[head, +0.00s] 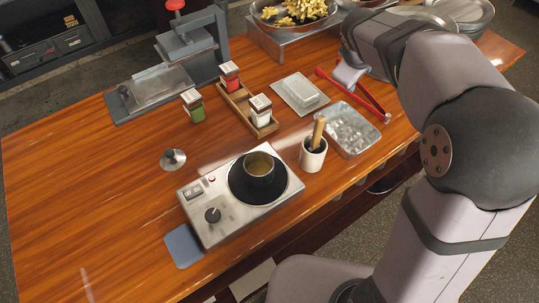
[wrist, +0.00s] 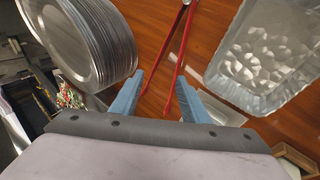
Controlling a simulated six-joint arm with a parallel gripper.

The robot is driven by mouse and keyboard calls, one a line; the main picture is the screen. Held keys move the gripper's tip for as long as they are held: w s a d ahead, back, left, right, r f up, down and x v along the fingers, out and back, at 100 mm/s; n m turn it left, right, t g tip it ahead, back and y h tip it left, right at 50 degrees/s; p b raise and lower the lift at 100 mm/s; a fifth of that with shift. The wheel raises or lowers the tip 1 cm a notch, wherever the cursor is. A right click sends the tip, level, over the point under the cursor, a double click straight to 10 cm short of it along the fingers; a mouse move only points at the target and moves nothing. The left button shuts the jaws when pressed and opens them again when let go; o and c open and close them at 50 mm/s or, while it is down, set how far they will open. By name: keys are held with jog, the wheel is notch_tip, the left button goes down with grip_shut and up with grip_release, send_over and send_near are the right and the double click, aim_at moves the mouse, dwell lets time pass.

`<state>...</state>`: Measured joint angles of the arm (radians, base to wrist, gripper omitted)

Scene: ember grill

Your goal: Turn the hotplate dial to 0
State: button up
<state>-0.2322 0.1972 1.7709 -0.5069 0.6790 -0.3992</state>
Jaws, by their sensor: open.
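The hotplate (head: 240,222) is a silver box near the table's front edge in the head view. Its dial (head: 212,215) is a dark round knob at the left of its top; the setting is too small to read. A dark pot (head: 252,188) sits on the round black plate. My gripper (wrist: 157,95) is open and empty in the wrist view, its blue fingers on either side of the red tongs' handles (wrist: 166,75), which do not look gripped. In the head view, my gripper (head: 347,78) is at the back right, far from the dial.
Stacked plates (wrist: 85,40) are near my gripper. The table's left is clear.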

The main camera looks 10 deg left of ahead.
jog(key=s+a+r+n+g+y+p, duration=0.1)
jog(key=s+a+n+p, duration=0.1)
jog(key=s+a, duration=0.3)
jog(key=s+a+r+n+y+p, duration=0.1)
jog(key=s+a+r+n+p, duration=0.1)
jog(key=a, duration=0.5)
notch_tip(320, 180, up, 4)
jog(key=n+g+p, duration=0.6)
jog(key=n+p, duration=0.3)
jog(key=p, duration=0.3)
send_over(212, 214)
jog(key=shift+f, duration=0.15)
jog(key=shift+s+f, duration=0.1)
jog(key=shift+s, duration=0.05)
jog(key=shift+f+p, duration=0.8)
jog(key=shift+f, duration=2.9)
jog(key=c, duration=1.1)
